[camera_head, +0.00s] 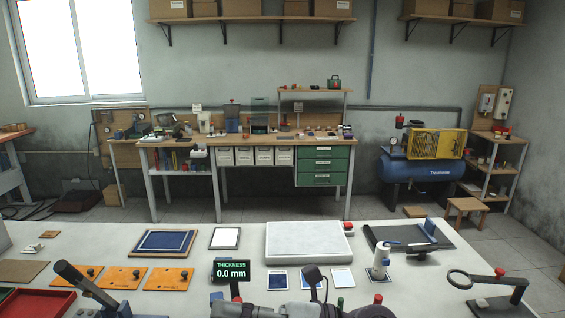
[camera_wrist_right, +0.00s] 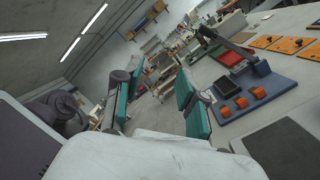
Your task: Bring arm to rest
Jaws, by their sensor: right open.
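My right gripper (camera_head: 228,311) shows at the bottom edge of the head view, low in front of the bench, with its grey arm running off to the right. In the right wrist view the same gripper (camera_wrist_right: 158,76) has its two teal-padded fingers spread wide. Nothing is between them; the far room shows through the gap. The fingers are apart from the bench items in that view. My left gripper is in neither view.
The bench (camera_head: 200,272) carries a thickness display (camera_head: 233,269), orange plates (camera_head: 167,279), a red tray (camera_head: 37,303), a pale slab (camera_head: 308,243), a white bottle (camera_head: 379,262) and a ring stand (camera_head: 490,283). A blue fixture (camera_wrist_right: 265,90) with orange blocks stands right of the fingers.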

